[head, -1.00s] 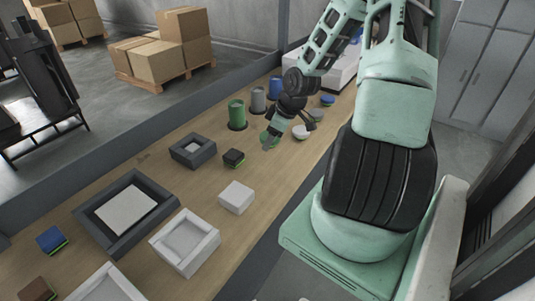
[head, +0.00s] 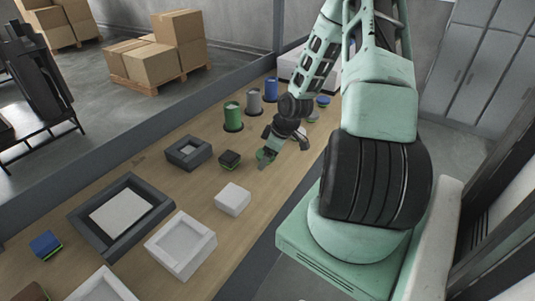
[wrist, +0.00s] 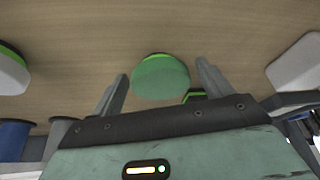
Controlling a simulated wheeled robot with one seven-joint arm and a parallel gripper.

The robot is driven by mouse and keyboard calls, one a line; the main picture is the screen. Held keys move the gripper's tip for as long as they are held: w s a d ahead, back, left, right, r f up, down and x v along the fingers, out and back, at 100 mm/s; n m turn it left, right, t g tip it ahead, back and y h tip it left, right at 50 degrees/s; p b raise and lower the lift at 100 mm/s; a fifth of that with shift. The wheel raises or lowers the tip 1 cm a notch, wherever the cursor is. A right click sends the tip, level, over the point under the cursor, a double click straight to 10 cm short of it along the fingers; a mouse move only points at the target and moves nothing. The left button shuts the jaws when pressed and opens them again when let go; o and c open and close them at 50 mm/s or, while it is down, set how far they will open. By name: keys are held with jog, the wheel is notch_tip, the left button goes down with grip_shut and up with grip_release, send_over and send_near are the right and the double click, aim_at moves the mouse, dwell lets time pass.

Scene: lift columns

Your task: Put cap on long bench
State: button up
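A round green cap (wrist: 160,78) with a bright green edge shows in the wrist view, between the two fingers of my gripper (wrist: 162,72). Gaps show on both sides of the cap, so the fingers are open and do not appear to touch it. I cannot tell whether the cap touches the bench top.
A dark block with a green base (head: 229,159) and a white block (head: 233,199) lie close by. Green (head: 233,117), grey (head: 254,102) and blue (head: 271,89) cylinders stand behind. Trays (head: 122,212) fill the near end. Some bare wood lies between these things.

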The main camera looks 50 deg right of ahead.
jog(key=p+v, duration=0.2)
jog(key=v, duration=1)
jog(key=w+a+r+n+g, duration=0.1)
jog(key=a+r+g, duration=0.15)
jog(key=a, duration=0.95)
jog(key=w+a+r+n+g, duration=0.1)
jog(key=a+r, duration=0.3)
jog(key=a, duration=0.8)
jog(key=s+a+r, duration=0.3)
jog(key=s+a, duration=0.4)
jog(key=a, duration=0.2)
jog(key=s+a+r+n+h, duration=0.1)
jog(key=s+a+r, duration=0.2)
jog(key=s+a, duration=0.4)
jog(key=shift+s+a+r+n+g, duration=0.3)
jog(key=shift+a+r+g, duration=0.05)
jog(key=shift+a, duration=0.85)
